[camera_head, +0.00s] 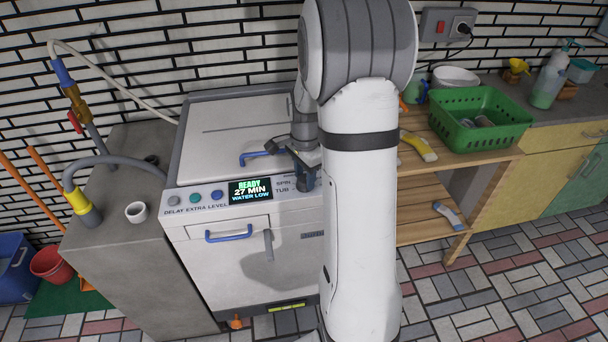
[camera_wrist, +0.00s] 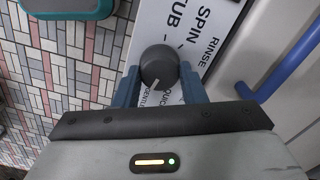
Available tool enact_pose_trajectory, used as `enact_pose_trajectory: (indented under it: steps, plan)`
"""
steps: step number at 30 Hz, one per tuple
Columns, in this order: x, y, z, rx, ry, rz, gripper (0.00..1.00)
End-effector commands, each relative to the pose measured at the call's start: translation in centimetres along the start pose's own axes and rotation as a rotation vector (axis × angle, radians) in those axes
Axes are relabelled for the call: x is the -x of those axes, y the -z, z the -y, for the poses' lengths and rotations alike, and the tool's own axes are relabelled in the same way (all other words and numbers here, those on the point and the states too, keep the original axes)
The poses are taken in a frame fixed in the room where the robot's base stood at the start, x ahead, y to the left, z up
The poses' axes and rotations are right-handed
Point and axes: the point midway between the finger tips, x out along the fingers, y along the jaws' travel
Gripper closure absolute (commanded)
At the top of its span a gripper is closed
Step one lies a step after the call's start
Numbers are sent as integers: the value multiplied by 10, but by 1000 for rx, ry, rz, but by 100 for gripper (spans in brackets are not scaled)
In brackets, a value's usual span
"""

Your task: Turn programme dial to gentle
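The programme dial (camera_wrist: 159,66) is a dark round knob with a light pointer line, on the washing machine's white control panel. In the wrist view the line points down and slightly left, towards a partly covered label that reads like "GENTLE". "QUICK" and "RINSE" are printed to its right. My gripper (camera_wrist: 159,84) has its two blue fingers apart, one on each side of the dial. I cannot tell whether they press on it. In the head view my gripper (camera_head: 304,166) is at the panel's right end, partly hidden by my arm.
The washing machine (camera_head: 218,138) has a lit display (camera_head: 251,189) reading "READY", "27 MIN" and "WATER LOW". A blue lid handle (camera_head: 258,157) is close behind my gripper. A wooden shelf (camera_head: 425,192) with a green basket (camera_head: 480,140) stands to the right.

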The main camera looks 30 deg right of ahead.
Motion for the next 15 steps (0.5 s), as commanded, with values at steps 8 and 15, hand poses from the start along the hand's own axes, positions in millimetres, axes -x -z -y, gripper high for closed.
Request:
enact_pose_trajectory:
  steps: [8,15]
  plan:
    - [0,0,1,0,2,0,41]
    - [2,0,0,1,1,-1,41]
